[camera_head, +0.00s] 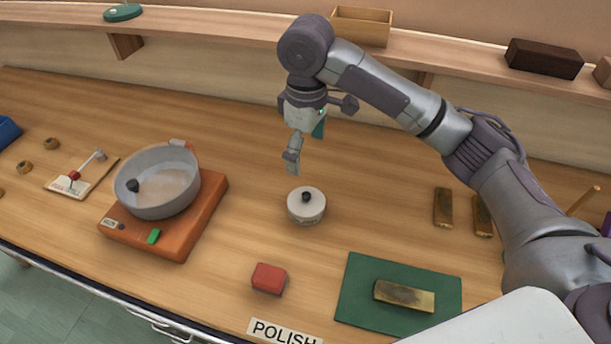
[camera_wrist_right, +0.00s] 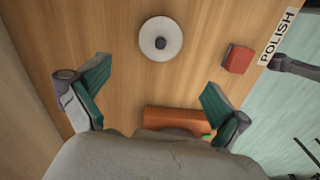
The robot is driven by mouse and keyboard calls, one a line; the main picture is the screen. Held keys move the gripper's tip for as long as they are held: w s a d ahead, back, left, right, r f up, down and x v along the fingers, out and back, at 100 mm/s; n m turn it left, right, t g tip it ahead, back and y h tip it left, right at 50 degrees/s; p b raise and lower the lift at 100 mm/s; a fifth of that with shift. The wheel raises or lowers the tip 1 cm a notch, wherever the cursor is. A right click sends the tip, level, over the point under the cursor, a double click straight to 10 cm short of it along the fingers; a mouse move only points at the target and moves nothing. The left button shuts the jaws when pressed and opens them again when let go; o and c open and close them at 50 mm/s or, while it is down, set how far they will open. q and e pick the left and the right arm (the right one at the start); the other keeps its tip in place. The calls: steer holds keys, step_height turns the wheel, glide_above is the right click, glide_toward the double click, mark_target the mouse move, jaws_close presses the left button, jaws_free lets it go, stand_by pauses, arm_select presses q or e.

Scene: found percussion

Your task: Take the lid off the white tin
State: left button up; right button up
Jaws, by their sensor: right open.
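The white tin (camera_head: 306,208) stands upright on the wooden bench near the middle of the head view. Its lid (camera_head: 314,199) is on top, with a dark round knob (camera_head: 306,197) at the centre. The right wrist view shows the tin's lid from above (camera_wrist_right: 160,39), beyond the fingertips. My right gripper (camera_head: 292,168) is above the bench, just behind and above the tin, apart from it. In the right wrist view its two green-padded fingers (camera_wrist_right: 157,91) are spread wide with nothing between them. My left gripper does not show.
An orange base (camera_head: 205,205) carrying a grey pan (camera_head: 160,209) stands left of the tin. A red block (camera_head: 268,278) lies in front. A green mat (camera_head: 360,305) with a brass bar (camera_head: 404,296) lies front right. A shelf (camera_head: 230,29) runs along the back.

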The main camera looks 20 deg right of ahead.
glide_above(307, 195)
step_height(307, 195, down, 4)
steer(key=shift+f, duration=0.1)
step_height(307, 195, down, 4)
steer(key=shift+r+p, duration=0.2)
steer(key=shift+p, duration=0.2)
steer(key=shift+w+f, duration=0.1)
steer(key=shift+f, duration=0.4)
step_height(307, 195, down, 4)
steer(key=shift+f+p, duration=0.2)
steer(key=shift+p, duration=0.5)
steer(key=shift+f, duration=0.15)
steer(key=c, duration=1.8)
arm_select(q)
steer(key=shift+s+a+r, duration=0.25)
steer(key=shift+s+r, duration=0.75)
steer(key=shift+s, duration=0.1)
arm_select(e)
steer(key=shift+f, duration=0.1)
jaws_close()
